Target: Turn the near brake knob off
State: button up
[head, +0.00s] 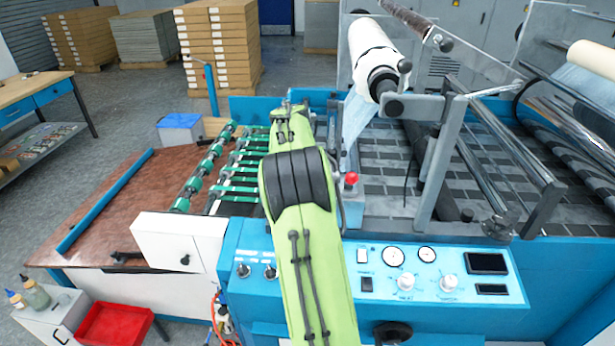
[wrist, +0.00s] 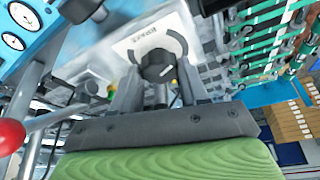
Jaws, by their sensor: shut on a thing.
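The brake knob (wrist: 157,65) is a round black knob with a short pale pointer mark, in the upper middle of the wrist view. It sits on a pale plate (wrist: 124,47) with small lettering and a dark arc around the knob. My gripper (wrist: 156,76) has a grey finger on each side of the knob and is shut on it. The fingers hide parts of its sides. In the head view my green arm covers the middle of the machine, and the knob and fingertips cannot be made out there.
A red ball-ended lever (wrist: 10,137) is at the left of the wrist view, near gauges (wrist: 13,41). In the head view a white roll (head: 371,48) stands right of my arm, above a red button (head: 351,179). The blue control panel (head: 440,292) is in front.

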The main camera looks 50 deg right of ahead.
jog(key=shift+n, duration=0.5)
jog(key=shift+t, duration=0.3)
jog(key=o, duration=1.1)
jog(key=shift+c, duration=0.2)
jog(key=shift+r, duration=0.1)
jog(key=p+v, duration=0.2)
jog(key=v, duration=1.3)
jog(key=shift+r, duration=0.4)
